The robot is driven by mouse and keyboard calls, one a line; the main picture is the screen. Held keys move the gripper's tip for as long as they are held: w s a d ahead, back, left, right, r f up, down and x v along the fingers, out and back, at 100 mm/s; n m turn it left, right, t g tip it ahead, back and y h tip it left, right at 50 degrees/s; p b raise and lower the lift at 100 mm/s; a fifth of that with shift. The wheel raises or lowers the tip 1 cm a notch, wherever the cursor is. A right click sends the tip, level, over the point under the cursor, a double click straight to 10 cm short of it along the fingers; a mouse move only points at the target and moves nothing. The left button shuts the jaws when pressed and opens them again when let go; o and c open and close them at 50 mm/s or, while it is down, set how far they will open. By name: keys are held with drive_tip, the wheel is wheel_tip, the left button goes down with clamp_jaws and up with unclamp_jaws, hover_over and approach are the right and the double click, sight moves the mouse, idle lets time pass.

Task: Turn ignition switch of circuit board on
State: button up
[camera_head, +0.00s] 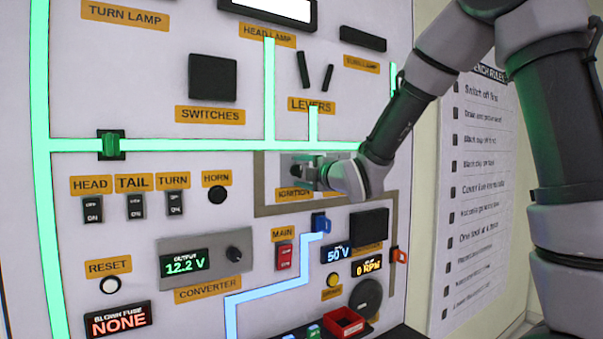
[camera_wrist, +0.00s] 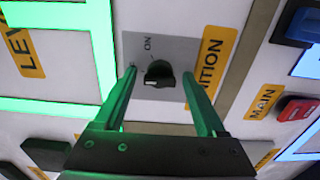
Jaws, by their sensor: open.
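The ignition switch (camera_wrist: 158,73) is a dark round knob on a grey plate, seen between my fingers in the wrist view. In the head view my gripper (camera_head: 303,172) hides the knob. I cannot tell whether the fingers touch it.
The red main switch (camera_head: 285,256) and a blue connector (camera_head: 320,222) are below the ignition plate. The levers (camera_head: 315,77) are above. The converter box (camera_head: 205,260) is at lower left. A rules sheet (camera_head: 478,200) hangs on the wall at right.

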clamp_jaws()
drive_tip(key=shift+m, duration=0.3)
drive_tip(key=m, duration=1.1)
drive_tip(key=shift+f+m, duration=0.1)
drive_tip(key=shift+m, duration=0.2)
idle(0.4)
unclamp_jaws()
